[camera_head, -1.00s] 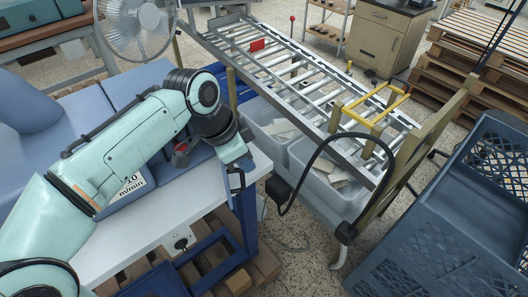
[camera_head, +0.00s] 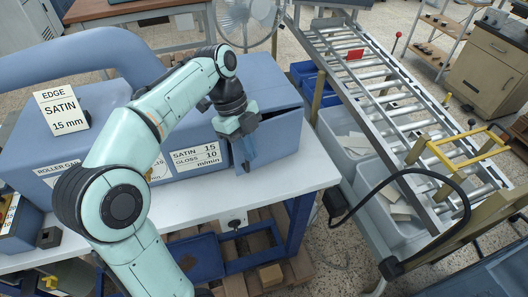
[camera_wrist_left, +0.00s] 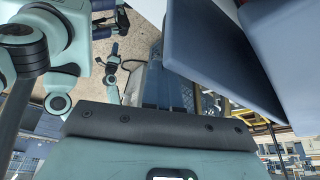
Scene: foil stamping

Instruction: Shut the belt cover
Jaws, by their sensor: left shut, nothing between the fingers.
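The belt cover (camera_head: 275,138) looks like the blue-grey panel at the right end of the blue-grey machine (camera_head: 262,84) in the head view. A dark gap shows along its top edge, so it stands ajar. My left gripper (camera_head: 246,164) points down in front of the panel's left part, with its fingers together and empty. I cannot tell whether it touches the panel. In the left wrist view, the fingers (camera_wrist_left: 166,88) are beside a dark blue panel face (camera_wrist_left: 207,50), apparently the cover. My right gripper is not in view.
The white table (camera_head: 190,205) has a bare strip in front of the machine. A roller conveyor (camera_head: 390,100) with grey bins (camera_head: 345,140) below stands to the right. A black cable (camera_head: 440,172) arches there. A fan (camera_head: 245,22) stands behind.

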